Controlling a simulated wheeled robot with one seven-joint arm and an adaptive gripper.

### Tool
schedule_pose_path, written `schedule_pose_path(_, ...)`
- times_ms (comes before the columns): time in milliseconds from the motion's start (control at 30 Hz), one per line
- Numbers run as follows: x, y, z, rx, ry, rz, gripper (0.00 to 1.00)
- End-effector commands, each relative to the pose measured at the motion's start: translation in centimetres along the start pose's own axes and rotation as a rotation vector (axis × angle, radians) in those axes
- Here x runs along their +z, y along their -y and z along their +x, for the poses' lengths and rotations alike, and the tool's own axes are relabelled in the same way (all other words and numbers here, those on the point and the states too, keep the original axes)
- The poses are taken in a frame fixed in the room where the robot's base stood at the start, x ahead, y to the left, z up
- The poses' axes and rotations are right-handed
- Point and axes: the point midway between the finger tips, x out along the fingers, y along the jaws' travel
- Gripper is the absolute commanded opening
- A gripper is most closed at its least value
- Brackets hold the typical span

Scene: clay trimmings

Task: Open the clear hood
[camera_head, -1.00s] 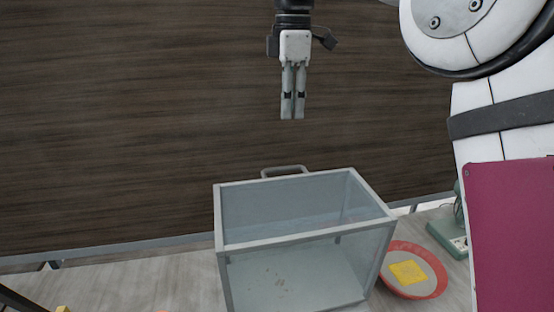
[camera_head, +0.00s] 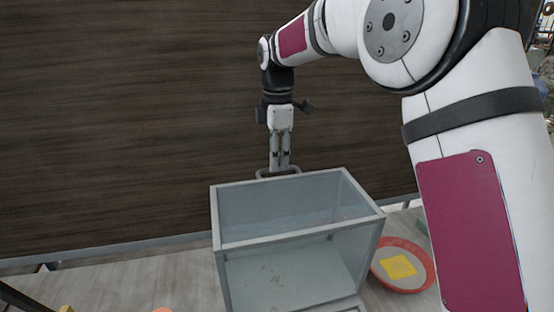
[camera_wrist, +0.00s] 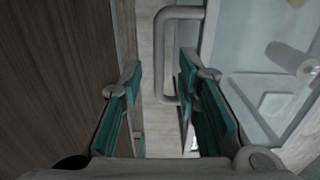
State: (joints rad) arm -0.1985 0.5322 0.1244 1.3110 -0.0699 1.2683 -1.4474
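The clear hood (camera_head: 300,232) is a see-through box with a grey frame on the table, and it looks closed. Its grey loop handle (camera_head: 296,170) is at the far top edge. My gripper (camera_head: 279,165) points down just at the handle and overlaps it in the head view. In the wrist view my gripper (camera_wrist: 160,78) has its teal-padded fingers apart, with the handle (camera_wrist: 164,60) showing in the gap, closer to the right finger. I cannot tell whether the fingers touch it. The hood's pane (camera_wrist: 232,50) fills the right of the wrist view.
A red-rimmed dish (camera_head: 432,272) holding a yellow piece (camera_head: 399,267) sits right of the hood. Small brown crumbs (camera_head: 275,272) show through the hood. A dark wood-grain surface (camera_head: 120,120) lies behind. The table (camera_head: 150,280) at left is mostly clear.

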Motion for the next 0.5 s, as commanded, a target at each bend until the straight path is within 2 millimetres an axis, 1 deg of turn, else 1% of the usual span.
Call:
schedule_pose_path(100, 0.0, 0.1, 1.0, -0.001, 0.000, 0.000, 0.30)
schedule_pose_path(200, 0.0, 0.0, 1.4, 0.000, 0.000, 0.000, 0.30)
schedule_pose_path(467, 0.0, 0.0, 1.6, 0.001, 0.000, 0.001, 0.30)
schedule_pose_path(500, 0.0, 0.0, 1.6, 0.001, 0.000, 0.001, 0.25)
